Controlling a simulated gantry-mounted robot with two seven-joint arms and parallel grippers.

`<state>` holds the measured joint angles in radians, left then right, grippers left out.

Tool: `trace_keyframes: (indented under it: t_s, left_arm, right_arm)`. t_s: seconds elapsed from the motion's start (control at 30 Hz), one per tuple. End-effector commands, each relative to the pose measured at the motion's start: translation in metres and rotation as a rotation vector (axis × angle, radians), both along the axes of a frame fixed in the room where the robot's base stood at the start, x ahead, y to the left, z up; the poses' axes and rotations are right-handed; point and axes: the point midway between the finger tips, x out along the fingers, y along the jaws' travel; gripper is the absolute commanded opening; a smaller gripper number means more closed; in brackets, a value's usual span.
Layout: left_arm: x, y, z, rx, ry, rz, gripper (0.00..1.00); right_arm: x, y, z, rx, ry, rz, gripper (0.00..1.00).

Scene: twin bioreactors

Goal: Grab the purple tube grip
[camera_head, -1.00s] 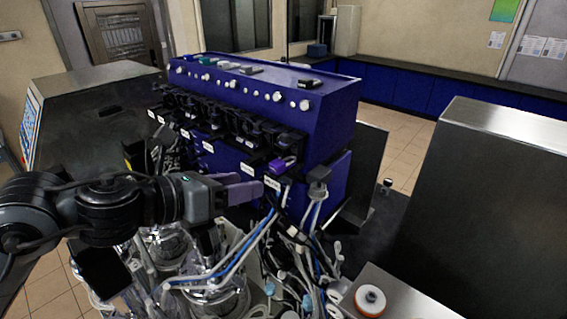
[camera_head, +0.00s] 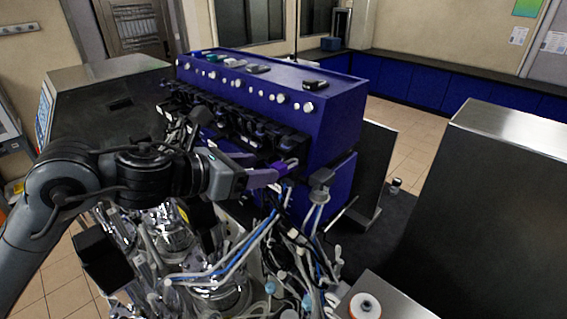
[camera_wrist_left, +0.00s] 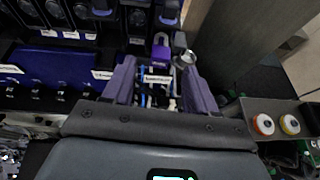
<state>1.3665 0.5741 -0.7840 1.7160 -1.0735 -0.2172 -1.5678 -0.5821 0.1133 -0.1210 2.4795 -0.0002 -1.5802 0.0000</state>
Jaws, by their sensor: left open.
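The purple tube grip (camera_head: 288,163) sits at the near right end of the row of black pump heads on the blue cabinet. In the left wrist view the purple grip (camera_wrist_left: 161,53) shows between and just beyond my fingertips, a little left of a metal ring. My left gripper (camera_head: 274,174) comes in from the left with its purple-grey fingers pointing at the grip. In the left wrist view my left gripper (camera_wrist_left: 155,70) is open, with one finger on each side of the grip's line. Contact cannot be told. My right gripper is not in view.
The blue cabinet (camera_head: 330,125) stands behind the grip. White and blue tubes (camera_head: 245,250) hang below it over glass vessels. A steel box (camera_head: 490,200) stands at the right. An orange-and-white round part (camera_head: 365,305) lies on a steel surface at the bottom.

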Motion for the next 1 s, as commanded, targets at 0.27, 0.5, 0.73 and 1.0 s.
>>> trace_keyframes:
  t_s: [0.27, 0.5, 0.73, 1.0]
  left_arm:
    - [0.019, -0.026, -0.009, 0.000, 0.003, -0.001, 0.57]
    - [0.024, -0.031, -0.014, 0.001, 0.001, 0.000, 0.57]
    - [0.024, -0.031, -0.014, 0.000, 0.000, 0.000, 0.41]
    - [0.024, -0.030, -0.014, 0.000, 0.000, 0.000, 0.00]
  right_arm:
    - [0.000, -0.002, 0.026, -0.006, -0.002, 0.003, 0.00]
    - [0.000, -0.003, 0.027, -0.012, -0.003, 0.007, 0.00]
    - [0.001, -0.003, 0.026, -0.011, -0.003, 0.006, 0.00]
    - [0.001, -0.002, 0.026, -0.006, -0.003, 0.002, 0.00]
